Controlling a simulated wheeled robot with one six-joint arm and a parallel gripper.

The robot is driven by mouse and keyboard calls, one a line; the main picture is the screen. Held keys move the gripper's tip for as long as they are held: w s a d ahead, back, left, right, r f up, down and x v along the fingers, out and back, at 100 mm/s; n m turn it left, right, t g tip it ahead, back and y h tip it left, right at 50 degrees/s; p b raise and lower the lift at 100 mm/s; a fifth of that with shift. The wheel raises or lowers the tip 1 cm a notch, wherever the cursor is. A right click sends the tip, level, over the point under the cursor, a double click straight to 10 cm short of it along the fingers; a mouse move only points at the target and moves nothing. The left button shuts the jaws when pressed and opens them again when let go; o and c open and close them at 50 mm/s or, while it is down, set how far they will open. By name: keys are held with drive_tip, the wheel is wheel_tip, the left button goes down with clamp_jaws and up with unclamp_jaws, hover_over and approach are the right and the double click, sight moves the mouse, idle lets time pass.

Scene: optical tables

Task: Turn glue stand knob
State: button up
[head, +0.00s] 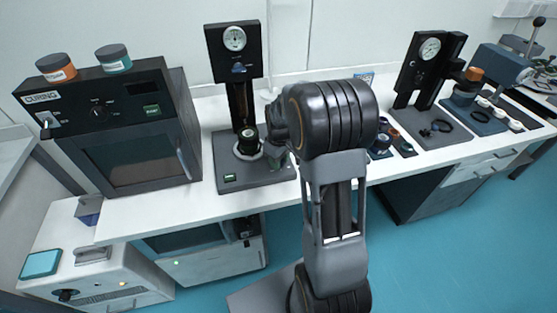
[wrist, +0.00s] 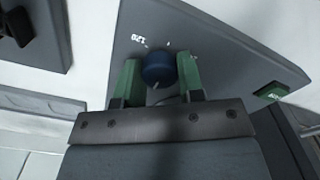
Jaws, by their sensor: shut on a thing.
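The glue stand is a black column with a round gauge (head: 234,39) on a grey base plate (head: 225,160) on the white bench, left of my arm. Its dark blue round knob (wrist: 158,67) sits on the base, with white marks and the number 120 beside it. My gripper (wrist: 160,78) has green fingers, one on each side of the knob, and is shut on it. A pale pointer line shows on the knob's near side. In the head view the knob is hidden behind my gripper and arm.
A curing oven (head: 115,130) with two lidded jars on top stands left of the stand. A green button (wrist: 270,92) is on the base near my gripper. A second gauge stand (head: 418,75) is farther right, with small jars between.

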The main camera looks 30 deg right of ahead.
drive_tip(key=shift+a, duration=0.1)
drive_tip(key=shift+c, duration=1.2)
drive_tip(key=shift+m, duration=0.3)
drive_tip(key=m, duration=0.4)
drive_tip(key=shift+m, duration=0.3)
drive_tip(key=m, duration=1.2)
drive_tip(key=shift+m+b, duration=0.35)
drive_tip(key=shift+m, duration=0.05)
drive_tip(key=m, duration=0.5)
drive_tip(key=shift+w+r+m, duration=0.1)
drive_tip(key=shift+m, duration=0.4)
